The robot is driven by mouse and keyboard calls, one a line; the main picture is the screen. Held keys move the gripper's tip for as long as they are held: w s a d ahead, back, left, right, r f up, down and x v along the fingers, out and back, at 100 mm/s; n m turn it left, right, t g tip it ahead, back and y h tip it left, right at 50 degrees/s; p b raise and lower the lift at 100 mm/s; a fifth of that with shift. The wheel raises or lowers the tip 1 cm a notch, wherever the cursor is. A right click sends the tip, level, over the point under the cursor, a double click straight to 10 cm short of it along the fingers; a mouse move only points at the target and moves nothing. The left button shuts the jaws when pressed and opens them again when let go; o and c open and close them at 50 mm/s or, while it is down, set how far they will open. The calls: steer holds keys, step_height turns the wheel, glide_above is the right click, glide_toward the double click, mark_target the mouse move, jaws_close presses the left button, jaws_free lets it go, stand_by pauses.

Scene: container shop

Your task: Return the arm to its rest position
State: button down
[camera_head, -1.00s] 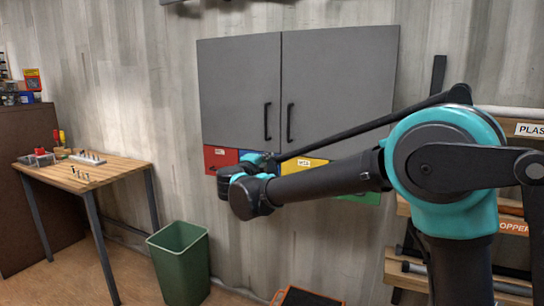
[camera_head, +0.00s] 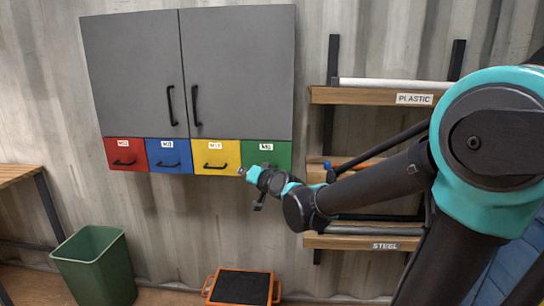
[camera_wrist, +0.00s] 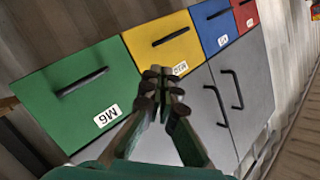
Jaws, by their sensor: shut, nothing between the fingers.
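My arm reaches from the right side of the head view toward the wall cabinet. My gripper (camera_head: 245,172) is small there, in front of the green drawer (camera_head: 268,154). In the wrist view my gripper (camera_wrist: 163,88) has its fingertips together with nothing between them. The green drawer (camera_wrist: 75,95), labelled M6, and the yellow drawer (camera_wrist: 163,45) lie beyond the fingers. I cannot tell the exact gap between the fingers and the drawer fronts.
A grey two-door cabinet (camera_head: 190,75) hangs above the red (camera_head: 126,153), blue (camera_head: 171,155) and yellow drawers, all shut. A rack with a PLASTIC shelf (camera_head: 375,97) and STEEL shelf (camera_head: 345,243) stands behind my arm. A green bin (camera_head: 95,268) and orange-framed step (camera_head: 240,287) are below.

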steer(key=s+d+f+g+h, duration=0.8)
steer(key=s+d+f, duration=1.6)
steer(key=d, duration=0.4)
steer(key=shift+s+d+f+n+g+h, duration=0.15)
steer(key=shift+d+f+n+g+h, duration=0.2)
steer(key=shift+f, duration=0.55)
